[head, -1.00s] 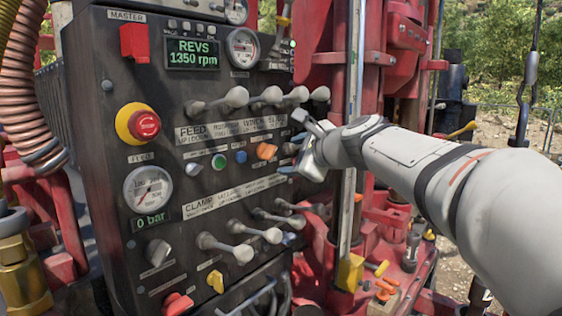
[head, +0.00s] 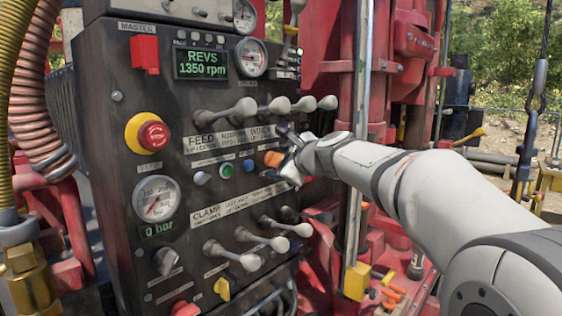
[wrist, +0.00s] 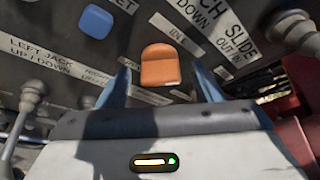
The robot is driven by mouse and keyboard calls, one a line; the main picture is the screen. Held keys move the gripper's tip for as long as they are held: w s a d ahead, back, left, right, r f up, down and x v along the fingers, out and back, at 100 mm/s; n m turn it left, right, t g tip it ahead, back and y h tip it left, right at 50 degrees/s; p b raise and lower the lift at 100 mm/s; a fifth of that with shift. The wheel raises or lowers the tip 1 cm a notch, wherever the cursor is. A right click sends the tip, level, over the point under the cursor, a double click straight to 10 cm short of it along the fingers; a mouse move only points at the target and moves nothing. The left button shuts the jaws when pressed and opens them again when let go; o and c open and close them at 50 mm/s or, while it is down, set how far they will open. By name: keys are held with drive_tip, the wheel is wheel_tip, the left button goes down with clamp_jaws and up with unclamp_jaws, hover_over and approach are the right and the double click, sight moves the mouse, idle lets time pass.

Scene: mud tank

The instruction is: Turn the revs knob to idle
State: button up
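The orange knob (head: 273,158) is on the dark control panel, just left of my gripper (head: 287,157). In the wrist view the orange knob (wrist: 160,66) shows ahead of my gripper (wrist: 163,85), between the lines of its two blue fingers. The fingers are apart, with nothing held; I cannot tell whether they reach around the knob. An IDLE label (wrist: 178,40) is at the knob's upper right in that view. The revs display (head: 202,63) reads 1350 rpm.
A row of grey-knobbed levers (head: 246,107) stands out above the orange knob, and another lever row (head: 262,240) below. A blue button (head: 249,166) and a green button (head: 226,170) are to its left. A red emergency stop (head: 153,135) is further left.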

drive_tip(key=c, duration=1)
drive_tip(key=shift+o, duration=0.2)
drive_tip(key=shift+f, duration=0.1)
drive_tip(key=shift+b, duration=0.35)
drive_tip(key=n+t+b, duration=0.1)
drive_tip(key=n+b, duration=0.1)
drive_tip(key=b, duration=0.3)
drive_tip(key=n+t+b, duration=0.1)
drive_tip(key=n+b, duration=0.1)
drive_tip(key=b, duration=0.4)
drive_tip(key=n+t+b, duration=0.1)
drive_tip(key=n+b, duration=0.1)
drive_tip(key=b, duration=0.3)
drive_tip(key=shift+a+f+n+t, duration=0.1)
drive_tip(key=shift+f+n+t, duration=0.2)
drive_tip(key=shift+f+n, duration=0.1)
drive_tip(key=shift+r+b, duration=0.15)
drive_tip(key=shift+b, duration=0.3)
drive_tip(key=o, duration=1)
drive_tip(key=shift+r, duration=0.1)
